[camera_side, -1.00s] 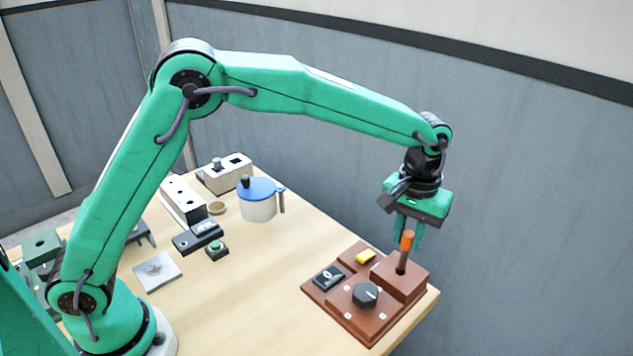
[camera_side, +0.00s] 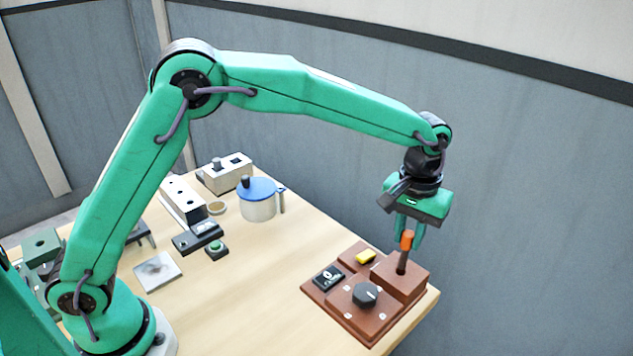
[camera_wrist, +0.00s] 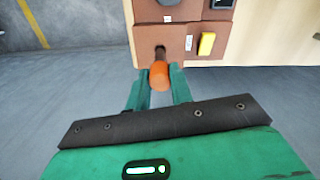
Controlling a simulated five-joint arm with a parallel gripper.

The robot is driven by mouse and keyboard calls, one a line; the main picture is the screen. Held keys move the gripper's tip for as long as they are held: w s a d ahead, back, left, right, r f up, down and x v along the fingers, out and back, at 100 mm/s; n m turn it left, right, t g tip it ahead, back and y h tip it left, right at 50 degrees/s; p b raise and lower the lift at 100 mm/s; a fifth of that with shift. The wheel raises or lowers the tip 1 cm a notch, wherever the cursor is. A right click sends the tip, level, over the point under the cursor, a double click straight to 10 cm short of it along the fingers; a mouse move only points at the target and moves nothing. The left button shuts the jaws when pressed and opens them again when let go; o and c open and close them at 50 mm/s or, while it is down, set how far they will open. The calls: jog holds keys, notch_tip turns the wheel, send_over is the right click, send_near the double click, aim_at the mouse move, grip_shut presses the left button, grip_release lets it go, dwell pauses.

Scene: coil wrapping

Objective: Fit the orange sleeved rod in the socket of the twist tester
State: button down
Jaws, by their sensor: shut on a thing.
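The orange sleeved rod (camera_side: 406,240) has an orange upper sleeve and a dark brown lower shaft. My gripper (camera_side: 409,236) is shut on the orange sleeve, above the block of the twist tester (camera_side: 384,315). The rod is near upright, and its lower end meets the top of the raised block (camera_side: 412,284) at the socket. How deep it sits is hard to tell. In the wrist view the sleeve (camera_wrist: 159,76) is between my fingertips (camera_wrist: 159,85), and the dark shaft runs to the socket hole (camera_wrist: 160,47) in the brown block.
The tester carries a black knob (camera_side: 365,295), a yellow part (camera_side: 366,257) and a black display (camera_side: 328,278). It stands near the table's right corner. A blue-lidded pot (camera_side: 258,205), a grey plate (camera_side: 158,271) and small boxes are farther left. The table between is clear.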

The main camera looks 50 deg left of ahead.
aim_at(402, 267)
jog(key=shift+f, duration=3.05)
dwell(0.7)
jog(key=c, duration=1.2)
grip_release()
jog(key=shift+o, duration=0.2)
jog(key=shift+r, duration=0.1)
jog(key=shift+r, duration=3.85)
